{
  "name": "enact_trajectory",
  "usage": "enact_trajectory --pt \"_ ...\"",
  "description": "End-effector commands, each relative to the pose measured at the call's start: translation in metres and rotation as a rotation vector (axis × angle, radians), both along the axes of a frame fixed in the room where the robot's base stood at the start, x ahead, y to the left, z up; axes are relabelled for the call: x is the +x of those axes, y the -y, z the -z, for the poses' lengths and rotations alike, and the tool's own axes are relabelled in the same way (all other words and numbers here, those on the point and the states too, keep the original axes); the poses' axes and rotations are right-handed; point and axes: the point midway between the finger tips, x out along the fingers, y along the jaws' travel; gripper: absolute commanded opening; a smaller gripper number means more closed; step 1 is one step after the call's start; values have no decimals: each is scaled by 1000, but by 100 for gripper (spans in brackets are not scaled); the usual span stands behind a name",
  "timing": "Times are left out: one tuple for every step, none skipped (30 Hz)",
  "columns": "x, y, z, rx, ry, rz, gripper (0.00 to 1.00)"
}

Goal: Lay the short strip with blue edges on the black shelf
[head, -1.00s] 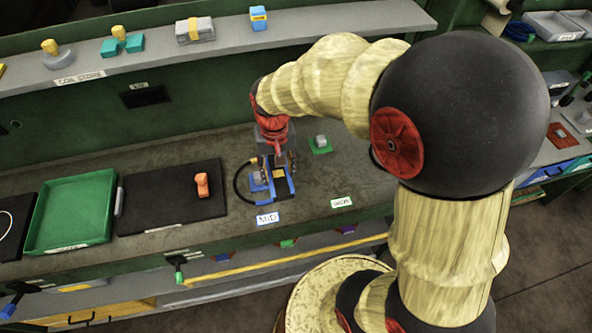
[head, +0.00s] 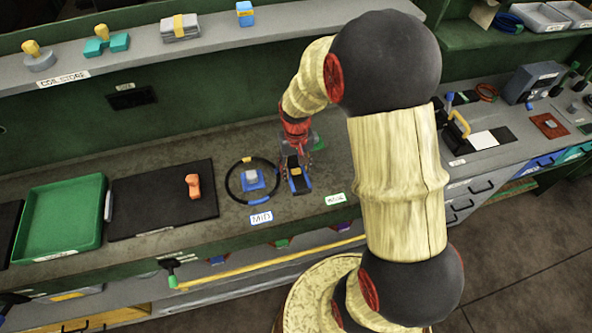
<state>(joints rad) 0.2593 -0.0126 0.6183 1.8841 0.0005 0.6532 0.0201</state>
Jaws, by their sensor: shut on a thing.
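My gripper (head: 297,161) is low over the counter, right of the black ring. It is shut on a short dark strip with blue edges (head: 302,185), which points toward the front; a small orange-yellow spot shows near its grip. Whether the strip touches the counter is unclear. A flat black panel (head: 150,212) lies on the counter to the left, with an orange piece (head: 193,184) on its right part. I cannot tell if this panel is the black shelf. The fingertips are partly hidden.
A black ring (head: 230,183) surrounds a blue block (head: 254,181) behind the MID label (head: 261,218). A green pad (head: 319,143) is partly hidden behind my gripper. A green tray (head: 63,180) lies further left. A grey upper shelf (head: 215,38) holds several parts.

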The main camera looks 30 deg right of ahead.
Motion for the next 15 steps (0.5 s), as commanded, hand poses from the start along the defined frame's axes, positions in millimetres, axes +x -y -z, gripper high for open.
enact_trajectory --pt "0 0 4 0 0 0 19" --pt "0 0 4 0 1 0 19" --pt "1 0 4 0 1 0 19" --pt "1 0 3 -1 2 0 19" --pt "1 0 3 -1 2 0 19" --pt "1 0 3 0 1 0 19" --pt "0 0 3 0 1 0 19" --pt "0 0 3 0 1 0 19" --pt "0 0 4 0 1 0 19" --pt "0 0 5 0 1 0 19" --pt "0 0 6 0 1 0 19" --pt "0 0 7 0 1 0 19" --pt "0 0 6 0 1 0 46" --pt "0 0 6 0 1 0 48" --pt "0 0 6 0 1 0 50"
